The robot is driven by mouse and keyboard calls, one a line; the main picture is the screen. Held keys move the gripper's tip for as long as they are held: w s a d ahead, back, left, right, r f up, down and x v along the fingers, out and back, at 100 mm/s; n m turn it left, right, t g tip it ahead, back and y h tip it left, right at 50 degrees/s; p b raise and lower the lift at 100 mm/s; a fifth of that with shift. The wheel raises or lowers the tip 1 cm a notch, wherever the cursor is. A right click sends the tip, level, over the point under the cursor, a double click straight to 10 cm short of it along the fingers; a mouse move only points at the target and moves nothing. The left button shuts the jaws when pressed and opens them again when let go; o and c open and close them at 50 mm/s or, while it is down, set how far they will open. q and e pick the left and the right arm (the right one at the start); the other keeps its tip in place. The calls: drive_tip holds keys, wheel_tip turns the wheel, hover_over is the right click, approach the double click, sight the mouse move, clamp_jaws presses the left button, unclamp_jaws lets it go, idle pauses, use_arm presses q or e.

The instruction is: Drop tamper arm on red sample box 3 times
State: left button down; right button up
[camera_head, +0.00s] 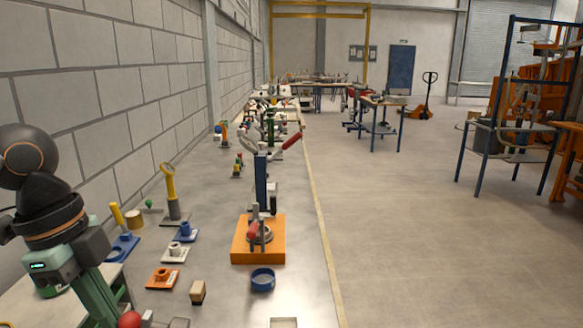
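A tamper stand with an orange square base (240,250) and a blue upright column (261,180) stands on the metal table, right of its middle. Its tamper arm is raised at the top, with a red handle (292,140) pointing up to the right. A small red piece (253,230), possibly the red sample box, shows on the base beside a grey round part. My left arm comes in at the lower left, well left of and nearer than the stand. Its gripper is at the bottom edge and partly cut off; its finger state is unclear. My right gripper is out of view.
A blue ring (263,279) and a wooden block (198,291) lie in front of the stand. An orange plate (162,278), a white plate (175,253) and yellow-handled tools (169,185) stand to the left. More tools line the table's far end. Open floor lies right.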

use_arm(q)
drive_tip(key=shift+w+d+b, duration=0.15)
drive_tip(key=shift+d+b, duration=0.15)
drive_tip(key=shift+d, duration=1.05)
wheel_tip(320, 180, up, 8)
drive_tip(key=p, duration=0.6)
drive_tip(key=shift+r, duration=0.1)
